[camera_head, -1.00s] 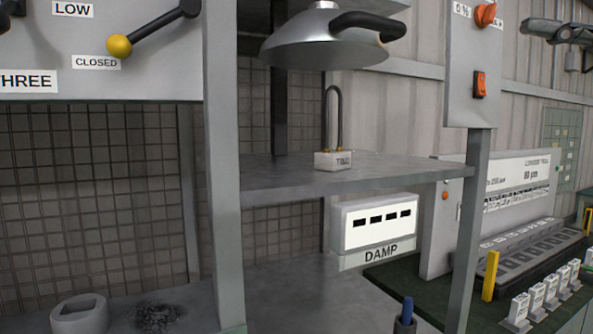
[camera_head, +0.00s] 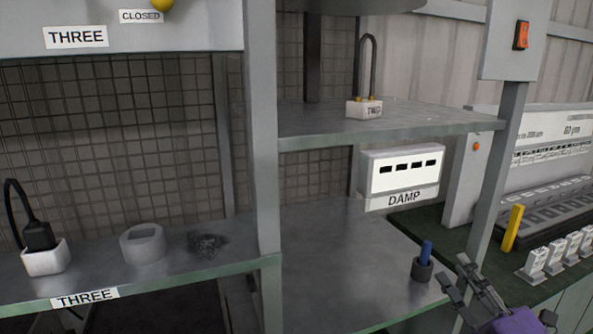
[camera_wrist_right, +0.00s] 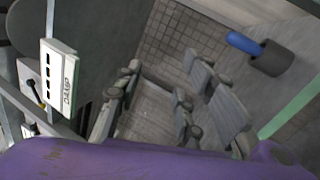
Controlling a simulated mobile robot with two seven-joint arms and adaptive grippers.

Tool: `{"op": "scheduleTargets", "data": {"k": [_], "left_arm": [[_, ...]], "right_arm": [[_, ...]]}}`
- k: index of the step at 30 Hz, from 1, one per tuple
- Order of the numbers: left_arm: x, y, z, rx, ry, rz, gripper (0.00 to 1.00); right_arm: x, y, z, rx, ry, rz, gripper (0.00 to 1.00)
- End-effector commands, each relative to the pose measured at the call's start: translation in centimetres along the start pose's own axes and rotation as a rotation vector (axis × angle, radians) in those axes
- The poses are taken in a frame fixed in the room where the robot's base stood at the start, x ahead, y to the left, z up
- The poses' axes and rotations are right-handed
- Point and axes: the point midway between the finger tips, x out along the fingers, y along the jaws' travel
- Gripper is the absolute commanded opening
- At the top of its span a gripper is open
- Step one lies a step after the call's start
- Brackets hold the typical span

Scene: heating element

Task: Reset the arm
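My right gripper (camera_head: 472,284) shows at the lower right of the head view, in front of the shelf unit, with its grey fingers spread and nothing between them. In the right wrist view its fingers (camera_wrist_right: 165,115) stand apart over a tiled surface, also empty. My left gripper is in neither view.
A dark cup with a blue item (camera_head: 424,262) stands on the lower shelf near my right gripper. The DAMP box (camera_head: 401,177) is behind it. A heating element on a TWO block (camera_head: 364,108) stands on the upper shelf. A post (camera_head: 262,170) divides the shelves.

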Motion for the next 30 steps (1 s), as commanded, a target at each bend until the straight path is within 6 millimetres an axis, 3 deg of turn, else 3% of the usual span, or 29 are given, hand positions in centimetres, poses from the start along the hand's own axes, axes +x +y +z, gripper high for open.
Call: {"op": "scheduleTargets", "data": {"k": [1,6,9,13,18,21,25,30], "left_arm": [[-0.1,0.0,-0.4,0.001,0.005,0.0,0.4],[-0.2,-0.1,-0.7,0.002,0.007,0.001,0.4],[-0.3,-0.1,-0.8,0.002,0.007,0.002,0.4],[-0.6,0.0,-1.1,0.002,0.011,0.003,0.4],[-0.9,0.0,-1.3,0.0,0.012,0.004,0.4],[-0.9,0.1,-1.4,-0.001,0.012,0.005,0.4],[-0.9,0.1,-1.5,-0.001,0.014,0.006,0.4],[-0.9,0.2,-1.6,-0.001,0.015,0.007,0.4]], "right_arm": [[-2.5,-3.1,-0.9,0.128,-0.055,-0.075,0.36],[-11.1,-12.1,-4.7,0.53,-0.257,-0.297,0.36],[-16.7,-16.4,-7.8,0.748,-0.392,-0.416,0.36],[-24.3,-20.5,-12.9,1.016,-0.585,-0.554,0.36],[-33.3,-23.2,-20.4,1.321,-0.845,-0.699,0.36],[-37.0,-23.7,-24.1,1.449,-0.97,-0.756,0.36],[-39.8,-23.7,-27.2,1.548,-1.074,-0.798,0.36],[-40.8,-23.7,-28.3,1.584,-1.114,-0.813,0.36]]}}
